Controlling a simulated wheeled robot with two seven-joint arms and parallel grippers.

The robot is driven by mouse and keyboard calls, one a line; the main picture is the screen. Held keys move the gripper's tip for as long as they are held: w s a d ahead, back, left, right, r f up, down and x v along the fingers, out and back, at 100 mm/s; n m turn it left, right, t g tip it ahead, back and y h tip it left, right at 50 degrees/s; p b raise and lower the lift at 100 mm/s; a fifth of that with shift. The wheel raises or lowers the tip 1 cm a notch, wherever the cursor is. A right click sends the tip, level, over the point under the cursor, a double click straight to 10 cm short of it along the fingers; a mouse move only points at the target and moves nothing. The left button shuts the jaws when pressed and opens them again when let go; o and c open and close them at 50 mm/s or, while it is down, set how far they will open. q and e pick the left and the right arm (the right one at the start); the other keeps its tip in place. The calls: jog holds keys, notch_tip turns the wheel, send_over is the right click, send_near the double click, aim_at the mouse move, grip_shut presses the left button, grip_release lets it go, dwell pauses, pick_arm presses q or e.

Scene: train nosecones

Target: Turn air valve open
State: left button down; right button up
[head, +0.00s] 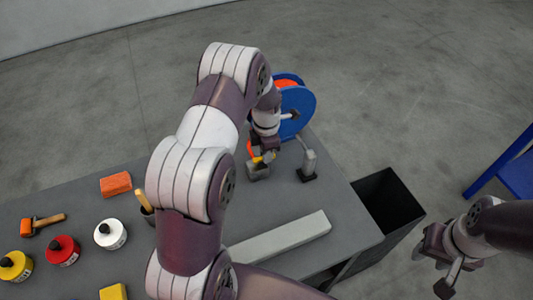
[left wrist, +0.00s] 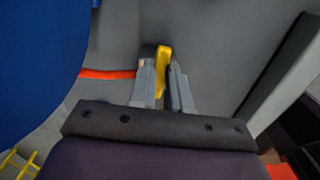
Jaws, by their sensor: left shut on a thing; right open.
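The air valve shows as a small yellow handle (head: 257,160) on a grey block near the far right part of the table, beside a blue reel. My left gripper (head: 264,155) reaches down over it and is shut on the yellow handle. In the left wrist view the handle (left wrist: 162,68) stands between the two grey fingers (left wrist: 165,85). The fingers and arm hide part of the valve, so I cannot tell its exact turn. My right gripper (head: 432,271) is open and empty, off the table at the lower right.
The blue reel (head: 302,103) with orange hose stands behind the valve. A long pale bar (head: 280,236) lies nearer. Several bottles, an orange block (head: 116,184) and a roller (head: 42,224) sit left. A dark bin (head: 388,200) adjoins the table.

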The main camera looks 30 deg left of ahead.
pick_arm(q)
jog(key=shift+w+a+n, duration=0.1)
jog(key=shift+n, duration=0.4)
jog(key=c, duration=1.1)
grip_release()
notch_tip(320, 180, up, 13)
jog(key=shift+f+b, duration=0.15)
jog(key=shift+b, duration=1.05)
